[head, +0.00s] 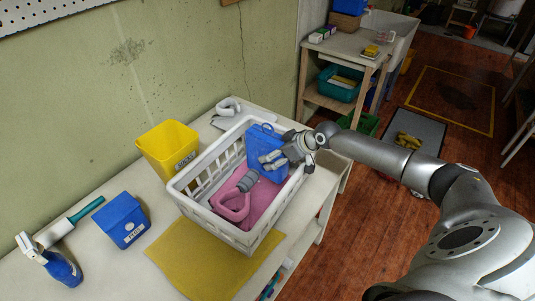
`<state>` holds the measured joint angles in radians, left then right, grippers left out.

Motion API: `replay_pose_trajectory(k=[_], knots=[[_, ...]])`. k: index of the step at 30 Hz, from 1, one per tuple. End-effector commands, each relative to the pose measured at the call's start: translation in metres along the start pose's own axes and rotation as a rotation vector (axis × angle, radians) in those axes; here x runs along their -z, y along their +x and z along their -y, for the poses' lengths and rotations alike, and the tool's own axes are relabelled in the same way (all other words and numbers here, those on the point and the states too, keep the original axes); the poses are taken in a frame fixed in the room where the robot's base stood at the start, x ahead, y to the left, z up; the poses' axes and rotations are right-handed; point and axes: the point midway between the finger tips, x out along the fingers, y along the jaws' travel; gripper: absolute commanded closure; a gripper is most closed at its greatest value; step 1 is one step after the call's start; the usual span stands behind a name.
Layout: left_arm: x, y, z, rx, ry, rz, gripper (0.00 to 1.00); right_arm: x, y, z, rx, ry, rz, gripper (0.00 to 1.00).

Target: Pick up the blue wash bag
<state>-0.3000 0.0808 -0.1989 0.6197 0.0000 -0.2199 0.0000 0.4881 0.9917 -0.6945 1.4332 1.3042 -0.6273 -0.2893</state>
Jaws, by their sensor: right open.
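A blue wash bag (257,138) stands in the back right part of a white laundry basket (209,219) on the table. My right gripper (268,161) reaches in over the basket's right side. Its fingers are open and lie in front of the bag, hiding part of its lower right. I cannot tell whether they touch it. My left gripper is not in view.
A pink item (231,206) with a grey part lies in the basket, over pink cloth. A yellow bin (167,148), a blue box (122,221), a spray bottle (62,268) and a teal-handled tool (86,209) stand or lie left of it. A yellow cloth (190,262) lies in front.

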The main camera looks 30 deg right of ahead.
Motion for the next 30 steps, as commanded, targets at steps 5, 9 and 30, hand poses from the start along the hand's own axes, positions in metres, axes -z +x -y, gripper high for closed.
replay_pose_trajectory(k=[5, 9, 30], knots=[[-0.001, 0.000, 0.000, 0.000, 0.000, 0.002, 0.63, 0.000, 0.000, 0.000, 0.000, 0.000, 0.000, 0.43], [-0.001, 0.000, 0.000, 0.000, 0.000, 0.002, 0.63, 0.000, 0.000, 0.000, 0.000, 0.000, 0.000, 0.60], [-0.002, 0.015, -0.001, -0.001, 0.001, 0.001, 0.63, 0.037, -0.037, 0.000, -0.003, -0.005, -0.005, 0.68]])
